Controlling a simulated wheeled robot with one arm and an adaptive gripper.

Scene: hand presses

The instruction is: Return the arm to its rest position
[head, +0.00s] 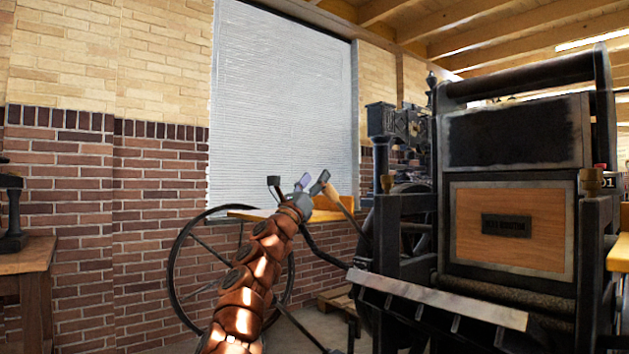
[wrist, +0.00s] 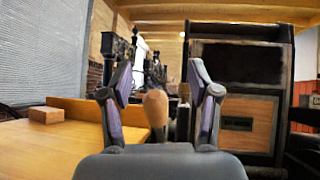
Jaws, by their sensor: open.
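My copper-coloured arm rises from the bottom of the head view, leaning up and to the right. My gripper (head: 299,181) is at its end, in front of the lower part of the shuttered window. In the wrist view my gripper (wrist: 159,72) has its two fingers spread wide and holds nothing. A pale wooden handle (wrist: 156,109) shows between the fingers in that view, beyond the palm. How far it is from the fingers I cannot tell. In the head view a wooden handle (head: 338,197) shows just right of the gripper.
A large black press (head: 513,223) with a wood panel stands at the right, its metal ledge (head: 440,299) sticking out to the left. A spoked wheel (head: 181,277) is behind my arm. A yellow wooden table (wrist: 40,150) with a small block (wrist: 46,115) fills the wrist view's lower left.

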